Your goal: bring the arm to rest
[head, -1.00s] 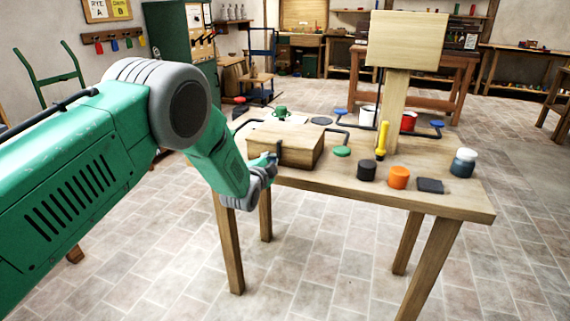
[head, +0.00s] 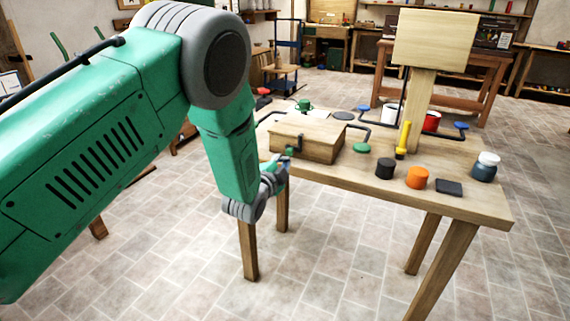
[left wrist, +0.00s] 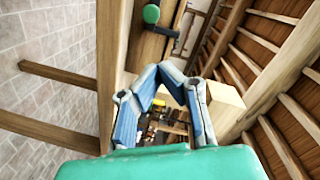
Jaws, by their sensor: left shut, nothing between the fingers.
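My left arm reaches in from the left, its green forearm hanging down to my left gripper (head: 278,168). The gripper is small here, just off the table's near left edge and close to the front of a wooden box (head: 322,141). A dark lever with a green knob (head: 291,151) shows at the box's front, apart from the fingers as far as I can tell. In the left wrist view, the blue-grey fingers (left wrist: 160,72) come together at their tips with nothing held between them. A green knob (left wrist: 151,13) shows beyond them. My right gripper is not in view.
The wooden table (head: 400,186) bears a black canister (head: 385,168), an orange canister (head: 417,178), a yellow tool (head: 403,139), a jar (head: 485,167) and an upright board (head: 436,40). The tiled floor (head: 340,265) in front is clear.

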